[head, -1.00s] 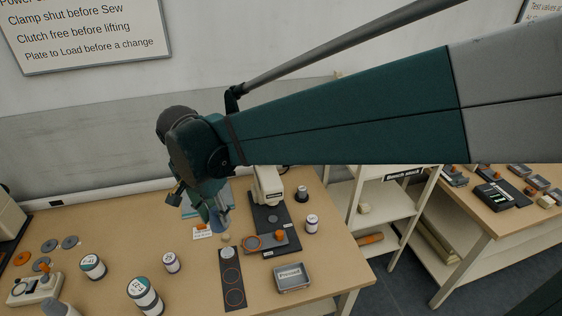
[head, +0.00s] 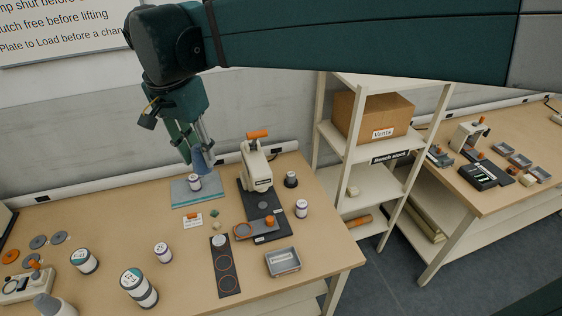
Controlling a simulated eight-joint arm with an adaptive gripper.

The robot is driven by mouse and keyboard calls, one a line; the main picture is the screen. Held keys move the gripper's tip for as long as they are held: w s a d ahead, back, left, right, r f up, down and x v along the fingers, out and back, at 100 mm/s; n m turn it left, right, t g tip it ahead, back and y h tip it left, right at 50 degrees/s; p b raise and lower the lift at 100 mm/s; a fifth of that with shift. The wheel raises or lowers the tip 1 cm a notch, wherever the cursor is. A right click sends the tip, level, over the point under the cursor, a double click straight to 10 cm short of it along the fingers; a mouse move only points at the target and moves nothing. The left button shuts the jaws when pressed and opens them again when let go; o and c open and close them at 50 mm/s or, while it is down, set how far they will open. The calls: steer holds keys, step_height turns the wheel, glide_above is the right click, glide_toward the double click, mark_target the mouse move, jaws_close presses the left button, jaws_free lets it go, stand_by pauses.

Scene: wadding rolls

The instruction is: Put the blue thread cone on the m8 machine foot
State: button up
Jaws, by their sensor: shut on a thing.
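My gripper (head: 193,145) is shut on the blue thread cone (head: 201,161) and holds it tilted at the back left of the bench. Part of the cone is hidden by the fingers. Below it in the picture, a small white container with a dark band (head: 194,183) stands on the teal mat (head: 181,198). A cream machine (head: 257,172) with an orange top handle stands to the right on a dark base (head: 246,205). A grey disc (head: 264,205) is on that base. I cannot read an m8 mark, so I cannot tell which part is the m8 machine foot.
A dark strip with rings (head: 227,280), a grey tray (head: 283,262) and several banded containers, one large (head: 138,288), occupy the bench front. A white label card (head: 193,221) lies near the mat. A shelf rack (head: 340,150) stands right of the bench.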

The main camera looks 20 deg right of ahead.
steer(key=w+d+r+p, duration=0.1)
steer(key=w+d+p, duration=0.1)
steer(key=w+d, duration=0.65)
steer(key=p, duration=0.4)
glide_above(292, 173)
step_height(292, 173, down, 26)
steer(key=shift+s+a+f, duration=0.15)
steer(key=shift+f, duration=0.2)
steer(key=shift+s+a+f, duration=0.1)
steer(key=shift+f, duration=0.25)
steer(key=shift+f, duration=3.1)
steer(key=shift+f, duration=1.85)
